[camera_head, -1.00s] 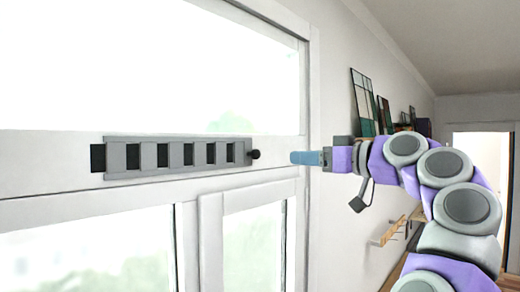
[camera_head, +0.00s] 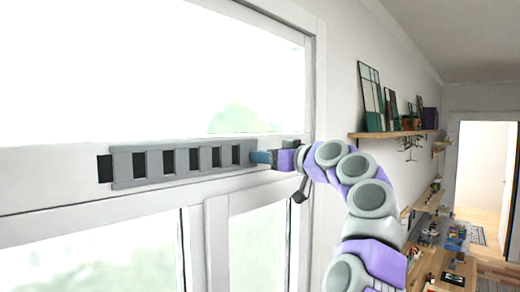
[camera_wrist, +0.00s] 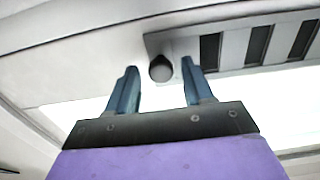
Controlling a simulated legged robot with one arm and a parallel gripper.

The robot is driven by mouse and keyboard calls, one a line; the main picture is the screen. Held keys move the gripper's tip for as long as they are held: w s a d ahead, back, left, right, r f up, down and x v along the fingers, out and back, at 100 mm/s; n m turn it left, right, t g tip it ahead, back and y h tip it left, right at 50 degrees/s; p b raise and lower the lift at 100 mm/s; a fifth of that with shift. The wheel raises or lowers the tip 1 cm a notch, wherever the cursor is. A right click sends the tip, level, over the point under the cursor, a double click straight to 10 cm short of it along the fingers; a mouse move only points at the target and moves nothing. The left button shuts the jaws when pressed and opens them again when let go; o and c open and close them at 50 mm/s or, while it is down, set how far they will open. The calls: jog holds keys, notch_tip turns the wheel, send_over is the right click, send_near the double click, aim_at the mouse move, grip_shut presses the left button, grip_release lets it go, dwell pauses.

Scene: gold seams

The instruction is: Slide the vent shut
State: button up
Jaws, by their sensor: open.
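The vent (camera_head: 125,167) is a long grey slotted plate on the white window crossbar, with several dark slots showing between its slats. A dark gap shows at its left end. In the wrist view, the vent's right-end part (camera_wrist: 170,42) appears along the top, with a dark round knob (camera_wrist: 161,68). My gripper (camera_head: 254,157) is at the right end of the vent in the head view and hides the knob there. In the wrist view, the two blue fingers of my gripper (camera_wrist: 160,80) are apart, one on each side of the knob, with visible space on both sides.
The white window frame (camera_head: 60,215) surrounds the vent, with bright glass above and below. To the right, a wall shelf (camera_head: 395,134) holds framed panels and plants. A desk (camera_head: 440,265) with small items stands farther back.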

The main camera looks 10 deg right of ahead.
jog(key=shift+p+x, duration=0.35)
jog(key=shift+x, duration=0.75)
jog(key=shift+c, duration=0.3)
grip_shut()
